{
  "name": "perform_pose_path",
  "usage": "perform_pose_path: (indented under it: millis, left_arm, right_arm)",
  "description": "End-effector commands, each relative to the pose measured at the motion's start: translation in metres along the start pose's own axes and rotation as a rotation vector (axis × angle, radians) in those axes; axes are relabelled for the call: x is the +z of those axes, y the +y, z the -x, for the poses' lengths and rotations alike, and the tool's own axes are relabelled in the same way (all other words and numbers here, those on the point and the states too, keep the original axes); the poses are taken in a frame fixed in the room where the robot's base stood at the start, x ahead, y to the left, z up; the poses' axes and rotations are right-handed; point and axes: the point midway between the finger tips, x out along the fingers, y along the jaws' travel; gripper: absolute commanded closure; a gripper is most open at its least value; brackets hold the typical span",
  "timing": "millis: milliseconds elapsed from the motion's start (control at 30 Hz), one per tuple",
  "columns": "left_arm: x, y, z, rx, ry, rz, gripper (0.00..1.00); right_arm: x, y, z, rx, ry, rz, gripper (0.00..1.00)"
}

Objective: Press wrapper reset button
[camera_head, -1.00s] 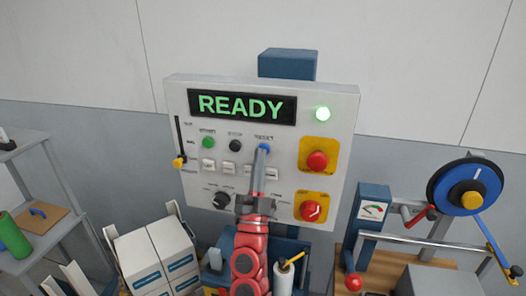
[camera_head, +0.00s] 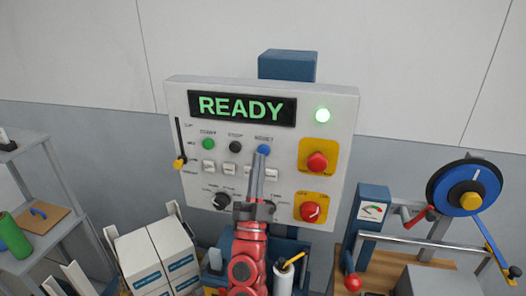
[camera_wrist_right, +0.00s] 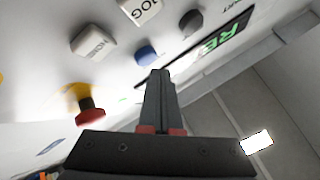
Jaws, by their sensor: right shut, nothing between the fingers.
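The blue reset button (camera_head: 263,150) sits right of the green start button (camera_head: 208,144) and the dark stop button (camera_head: 235,146). The reset button also shows in the right wrist view (camera_wrist_right: 146,55). My right gripper (camera_head: 259,158) is shut and empty, its tips just below the blue button. In the right wrist view the shut fingers (camera_wrist_right: 159,75) appear slightly apart from it. My left gripper is not in view.
Two red knobs on yellow plates (camera_head: 317,162) are at the panel's right. White boxes (camera_head: 160,255) stand below left. A gauge box (camera_head: 372,212) and a blue reel (camera_head: 466,188) stand at right. A shelf (camera_head: 40,170) is at left.

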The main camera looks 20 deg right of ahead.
Motion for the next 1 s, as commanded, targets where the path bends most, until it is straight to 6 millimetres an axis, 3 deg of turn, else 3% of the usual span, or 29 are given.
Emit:
perform_pose_path:
  millis: [167, 700, 1000]
  left_arm:
    - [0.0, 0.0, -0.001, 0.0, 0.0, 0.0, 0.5]
    - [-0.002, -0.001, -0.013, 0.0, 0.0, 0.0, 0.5]
    - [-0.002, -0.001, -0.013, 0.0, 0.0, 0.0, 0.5]
  right_arm:
    - [-0.001, -0.001, 0.001, 0.0, 0.0, 0.0, 1.0]
    - [-0.025, -0.025, 0.034, 0.0, -0.001, -0.001, 1.0]
    - [-0.025, -0.025, 0.035, 0.0, 0.001, 0.0, 1.0]
